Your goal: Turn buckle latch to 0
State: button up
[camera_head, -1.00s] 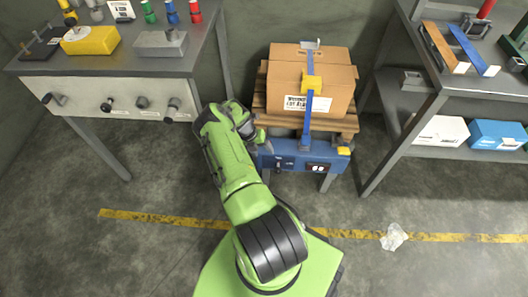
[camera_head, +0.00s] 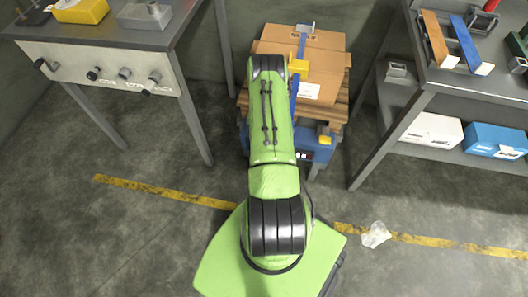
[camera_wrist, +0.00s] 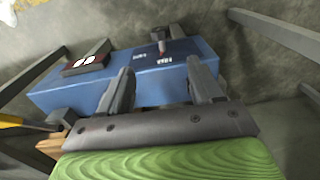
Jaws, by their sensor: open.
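A yellow buckle (camera_head: 299,66) sits on the blue strap (camera_head: 294,88) over the cardboard box (camera_head: 322,68) in the head view. I cannot clearly make out its latch or the latch's angle. My gripper is hidden by my arm in the head view. In the wrist view my gripper (camera_wrist: 164,82) is open, with two dark fingers apart and nothing between them. It is over the blue unit (camera_wrist: 147,66) below the box. The unit's display (camera_wrist: 86,60) is left of the fingers, and a small lever (camera_wrist: 162,42) with a reddish part stands beyond them.
The box stands on a wooden pallet (camera_head: 338,113). A grey workbench with knobs (camera_head: 110,76) is at left, and a shelf table (camera_head: 436,78) at right. A yellow block (camera_head: 324,140) sits at the unit's corner. Crumpled plastic (camera_head: 375,235) lies on open floor.

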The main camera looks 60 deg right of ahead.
notch_tip(320, 180, down, 15)
jog(key=b, duration=0.5)
jog(key=shift+w+a+f, duration=0.1)
jog(key=shift+w+f, duration=0.05)
jog(key=shift+c, duration=0.5)
